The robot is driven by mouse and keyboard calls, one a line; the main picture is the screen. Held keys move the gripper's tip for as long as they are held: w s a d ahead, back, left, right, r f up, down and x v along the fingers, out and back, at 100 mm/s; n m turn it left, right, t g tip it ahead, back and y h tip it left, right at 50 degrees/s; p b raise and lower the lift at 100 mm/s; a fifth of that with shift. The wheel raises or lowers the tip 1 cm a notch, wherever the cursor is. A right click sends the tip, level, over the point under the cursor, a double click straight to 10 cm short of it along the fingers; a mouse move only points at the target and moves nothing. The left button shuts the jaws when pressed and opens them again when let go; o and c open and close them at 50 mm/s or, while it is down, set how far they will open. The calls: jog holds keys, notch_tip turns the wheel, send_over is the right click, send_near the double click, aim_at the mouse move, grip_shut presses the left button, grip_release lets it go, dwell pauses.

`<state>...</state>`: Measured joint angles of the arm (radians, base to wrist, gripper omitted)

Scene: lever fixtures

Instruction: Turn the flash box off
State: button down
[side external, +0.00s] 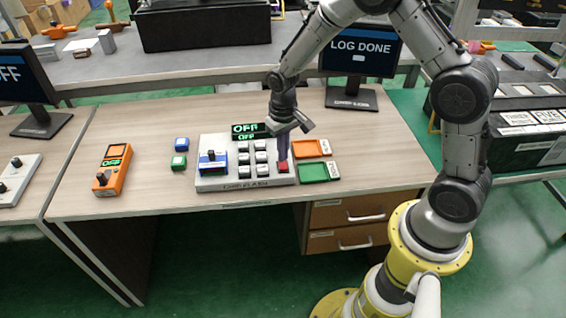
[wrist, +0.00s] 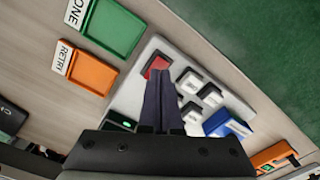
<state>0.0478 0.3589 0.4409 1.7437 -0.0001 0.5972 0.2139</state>
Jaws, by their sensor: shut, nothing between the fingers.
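The flash box (side external: 225,183) is a pale grey unit on the wooden desk, with "CHIP FLASH" on its front edge. My gripper (side external: 282,157) is shut and empty, pointing down at the red button. In the wrist view its dark fingertips (wrist: 160,75) overlap the red button (wrist: 156,64); I cannot tell if they touch it.
An orange tray (side external: 306,148) and a green tray (side external: 334,172) lie right of the box. Farther left is an orange lever unit (side external: 112,170) showing OFF. A monitor (side external: 360,48) reads LOG DONE.

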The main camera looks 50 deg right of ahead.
jog(key=shift+r, duration=2.25)
notch_tip(320, 180, up, 9)
jog(key=t, duration=0.2)
send_over(283, 166)
jog(key=s+a+r+t, duration=0.1)
jog(key=s+r+t, duration=0.2)
jog(key=s+r, duration=0.55)
jog(key=s+a+r+n, duration=0.1)
jog(key=s+n, duration=0.2)
jog(key=s, duration=1.2)
jog(key=shift+s+r+t, duration=0.25)
jog(key=shift+s+t, duration=0.05)
jog(key=shift+s, duration=0.05)
